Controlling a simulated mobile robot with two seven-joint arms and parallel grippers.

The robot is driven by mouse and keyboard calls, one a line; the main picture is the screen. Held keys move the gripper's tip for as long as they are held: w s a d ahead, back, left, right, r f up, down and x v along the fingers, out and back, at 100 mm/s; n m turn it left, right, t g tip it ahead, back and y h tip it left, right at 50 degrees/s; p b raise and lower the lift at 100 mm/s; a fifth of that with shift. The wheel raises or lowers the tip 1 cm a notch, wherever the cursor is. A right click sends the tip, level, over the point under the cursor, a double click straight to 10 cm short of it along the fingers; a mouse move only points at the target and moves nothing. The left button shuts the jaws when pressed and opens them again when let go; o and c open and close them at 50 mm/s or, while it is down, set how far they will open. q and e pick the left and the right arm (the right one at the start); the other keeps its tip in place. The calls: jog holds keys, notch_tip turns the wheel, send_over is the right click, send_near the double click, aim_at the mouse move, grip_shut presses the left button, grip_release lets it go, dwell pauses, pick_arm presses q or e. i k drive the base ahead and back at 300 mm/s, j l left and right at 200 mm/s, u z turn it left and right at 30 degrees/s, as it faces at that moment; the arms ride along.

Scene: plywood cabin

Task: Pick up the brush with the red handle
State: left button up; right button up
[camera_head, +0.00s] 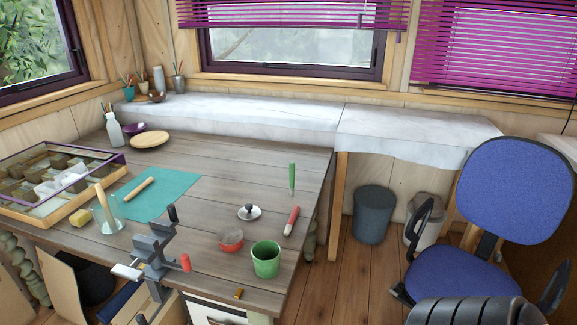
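The brush with the red handle (292,218) lies on the wooden table (215,165), near its right edge. Its red handle points up and away, and a pale end is toward the lower left. It appears unobstructed. Neither of my grippers shows in the head view.
A green-handled tool (292,178) lies behind the brush. A small silver-and-black lidded item (249,212), a reddish bowl (231,240) and a green cup (266,260) are left of it. A grey vise-like clamp (155,250) stands at the front edge. A blue chair (512,190) is right.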

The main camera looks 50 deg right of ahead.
aim_at(293, 218)
jog(key=z, duration=1.65)
